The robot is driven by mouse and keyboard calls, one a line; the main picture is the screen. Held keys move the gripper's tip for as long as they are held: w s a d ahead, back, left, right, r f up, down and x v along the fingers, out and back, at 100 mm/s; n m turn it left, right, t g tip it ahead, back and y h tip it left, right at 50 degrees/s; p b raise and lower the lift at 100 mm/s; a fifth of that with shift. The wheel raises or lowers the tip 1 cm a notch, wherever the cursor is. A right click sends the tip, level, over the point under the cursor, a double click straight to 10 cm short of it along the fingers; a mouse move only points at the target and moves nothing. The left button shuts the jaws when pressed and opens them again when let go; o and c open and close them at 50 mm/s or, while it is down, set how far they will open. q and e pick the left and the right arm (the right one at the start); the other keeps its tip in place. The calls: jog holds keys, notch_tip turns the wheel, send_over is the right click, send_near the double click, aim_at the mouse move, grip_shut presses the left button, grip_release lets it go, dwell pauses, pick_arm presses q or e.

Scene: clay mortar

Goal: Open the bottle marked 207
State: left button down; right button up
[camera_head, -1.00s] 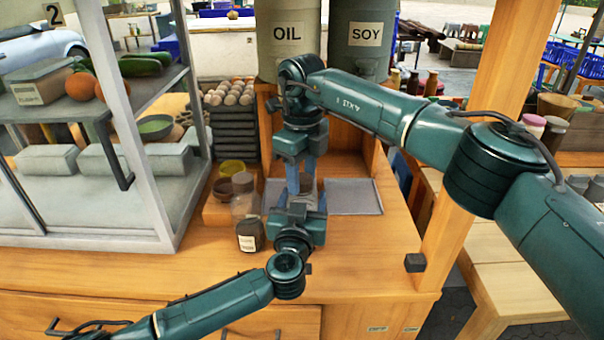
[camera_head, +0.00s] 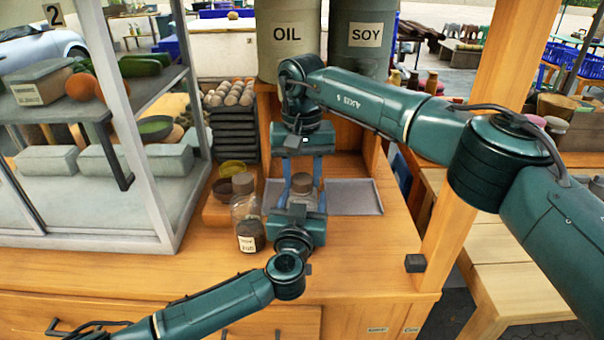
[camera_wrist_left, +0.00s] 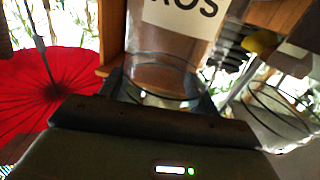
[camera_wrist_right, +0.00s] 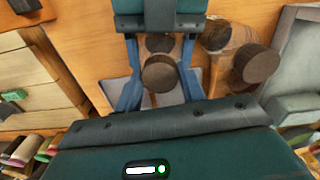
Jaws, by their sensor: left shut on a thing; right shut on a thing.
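A clear glass bottle stands between my grippers on the wooden counter, with a brown round lid (camera_wrist_right: 160,75) seen between the blue fingers in the right wrist view. My left gripper (camera_head: 302,209) is shut on the bottle's glass body (camera_wrist_left: 165,78) from the front. My right gripper (camera_head: 302,180) points down from above and is shut on the lid. A darker round shape shows just behind the lid in the right wrist view; I cannot tell whether lid and bottle are apart. The bottle's label is hidden, so I cannot read its number.
A glass jar with a brown lid (camera_head: 243,183) and a smaller labelled jar (camera_head: 250,243) stand left of the grippers. A grey tray (camera_head: 354,198) lies to the right. Egg trays (camera_head: 232,130) and OIL (camera_head: 287,35) and SOY (camera_head: 364,35) barrels stand behind.

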aim_at(302, 178)
jog(key=n, duration=0.3)
jog(key=shift+n, duration=0.3)
jog(key=shift+r, duration=0.2)
jog(key=shift+r, duration=0.95)
jog(key=shift+r, duration=2)
pick_arm(q)
jog(key=shift+c, duration=1.4)
grip_release()
jog(key=shift+s, duration=0.1)
